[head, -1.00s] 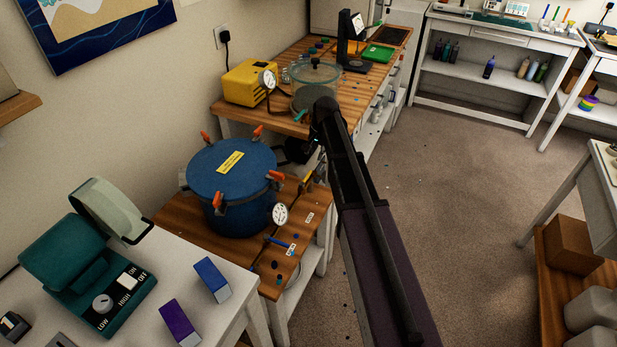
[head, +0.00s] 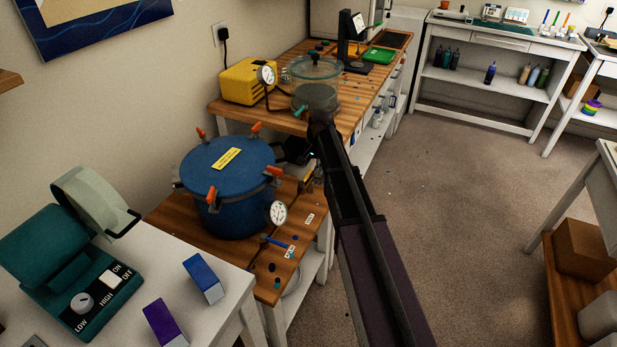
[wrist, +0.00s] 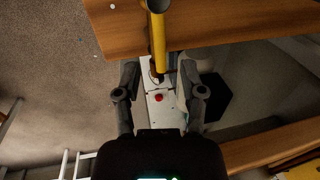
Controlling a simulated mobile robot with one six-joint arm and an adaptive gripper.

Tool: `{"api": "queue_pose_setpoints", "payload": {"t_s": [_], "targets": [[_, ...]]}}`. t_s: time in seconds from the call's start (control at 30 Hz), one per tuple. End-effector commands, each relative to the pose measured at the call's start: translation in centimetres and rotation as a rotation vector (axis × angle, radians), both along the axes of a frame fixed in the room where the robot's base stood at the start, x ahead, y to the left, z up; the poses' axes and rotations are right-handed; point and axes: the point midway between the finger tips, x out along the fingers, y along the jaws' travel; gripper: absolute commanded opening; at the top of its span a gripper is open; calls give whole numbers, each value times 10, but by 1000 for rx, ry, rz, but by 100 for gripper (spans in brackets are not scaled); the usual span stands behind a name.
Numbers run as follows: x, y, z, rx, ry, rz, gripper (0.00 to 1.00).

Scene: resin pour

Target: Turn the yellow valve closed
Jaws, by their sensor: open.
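The yellow valve handle (wrist: 158,45) shows in the wrist view as a long bar with a dark round end at the top. It runs down between the two fingers of my gripper (wrist: 159,70), which are spread apart with a gap on each side of the bar. In the head view my gripper (head: 292,151) is a dark shape just right of the blue pressure pot (head: 228,195), partly hidden by my arm. The valve is mostly hidden behind my arm there.
A blue-handled valve (head: 276,241) and a gauge (head: 278,213) sit at the pot's front. The wooden bench (head: 180,225) holds the pot. A clear chamber (head: 316,95) and yellow pump (head: 248,82) stand behind. The floor (head: 450,200) to the right is open.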

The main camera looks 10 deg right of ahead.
Motion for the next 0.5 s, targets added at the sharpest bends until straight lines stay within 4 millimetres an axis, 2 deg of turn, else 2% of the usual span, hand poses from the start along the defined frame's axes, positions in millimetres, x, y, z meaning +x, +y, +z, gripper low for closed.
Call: {"api": "queue_pose_setpoints", "payload": {"t_s": [0.03,0.2,0.5], "targets": [[1,1,-8,0,0,0,52],[2,3,-20,0,0,0,52],[3,4,-29,0,0,-1,52]]}}
